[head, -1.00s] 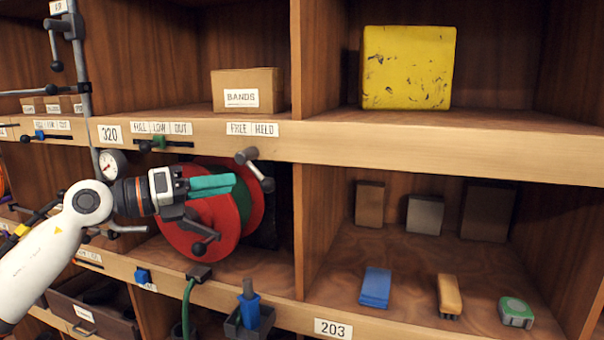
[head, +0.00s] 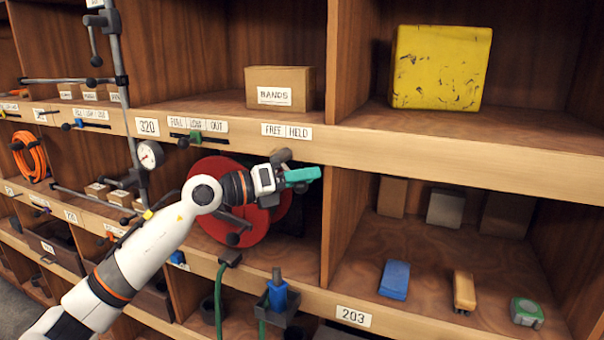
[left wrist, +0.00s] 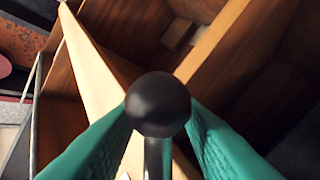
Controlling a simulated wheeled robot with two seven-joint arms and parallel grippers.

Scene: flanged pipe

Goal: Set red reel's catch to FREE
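The red reel (head: 220,228) stands in the bay under the 320 shelf edge, partly hidden by my left arm. A FREE | HELD label (head: 287,131) is on the shelf edge above it. The catch (head: 281,156) is a grey lever under that label; its lower end is hidden by my fingers in the head view. My left gripper (head: 303,175) has teal fingers and is at the catch's lower end. In the left wrist view the lever's black ball knob (left wrist: 158,103) is between the fingers, with gaps beside its rod. The fingers look open. My right gripper is out of view.
A gauge (head: 150,155) and grey post stand left of the reel. A slider with a green knob (head: 195,137) sits under FULL | LOW | OUT. A divider (head: 340,220) is close right of my fingers. A blue-handled item (head: 277,295) stands below.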

